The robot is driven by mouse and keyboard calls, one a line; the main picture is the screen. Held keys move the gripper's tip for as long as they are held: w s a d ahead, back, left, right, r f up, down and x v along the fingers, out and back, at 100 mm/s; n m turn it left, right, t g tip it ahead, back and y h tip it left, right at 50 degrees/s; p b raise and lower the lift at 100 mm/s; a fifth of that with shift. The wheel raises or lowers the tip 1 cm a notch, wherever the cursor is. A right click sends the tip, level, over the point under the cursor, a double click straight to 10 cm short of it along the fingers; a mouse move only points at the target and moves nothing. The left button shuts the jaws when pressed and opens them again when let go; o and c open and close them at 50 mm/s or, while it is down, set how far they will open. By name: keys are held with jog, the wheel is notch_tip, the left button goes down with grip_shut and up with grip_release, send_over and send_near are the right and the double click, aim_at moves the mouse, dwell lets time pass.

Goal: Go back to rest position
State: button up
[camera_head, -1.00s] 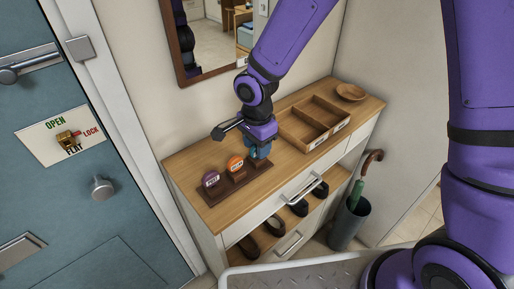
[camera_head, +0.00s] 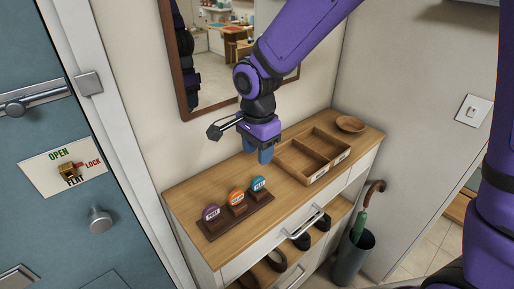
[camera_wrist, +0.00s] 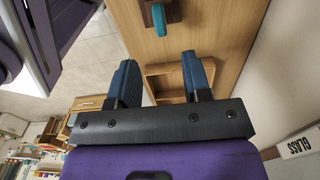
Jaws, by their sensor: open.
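My gripper (camera_head: 262,152) hangs above the wooden top of the shoe cabinet (camera_head: 190,195), fingers pointing down. Its two blue fingers are apart with nothing between them, as the wrist view (camera_wrist: 160,85) also shows. Just to its front left, a dark wooden stand (camera_head: 228,220) holds three round tokens on blocks: purple (camera_head: 211,212), orange (camera_head: 236,197) and teal (camera_head: 258,183). The teal token, seen edge-on, also shows in the wrist view (camera_wrist: 159,19), ahead of the open fingers and apart from them.
A divided wooden tray (camera_head: 300,172) and a small bowl (camera_head: 351,123) are on the cabinet's right. A mirror (camera_head: 215,85) hangs behind my arm. An umbrella bin (camera_head: 352,257) stands at the right end. A teal door (camera_head: 35,140) with a latch plate is at left.

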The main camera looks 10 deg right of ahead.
jog(key=shift+r, duration=0.1)
jog(key=s+d+r+n+t, duration=0.2)
jog(key=s+d+r+n, duration=0.25)
jog(key=d+r, duration=0.5)
jog(key=s+d+r+n+t, duration=0.25)
jog(key=s+d+r, duration=0.35)
jog(key=d+r, duration=0.3)
jog(key=s+d+n, duration=0.4)
jog(key=s+d, duration=0.2)
jog(key=s, duration=0.2)
jog(key=shift+r+t, duration=0.35)
jog(key=shift+r, duration=0.1)
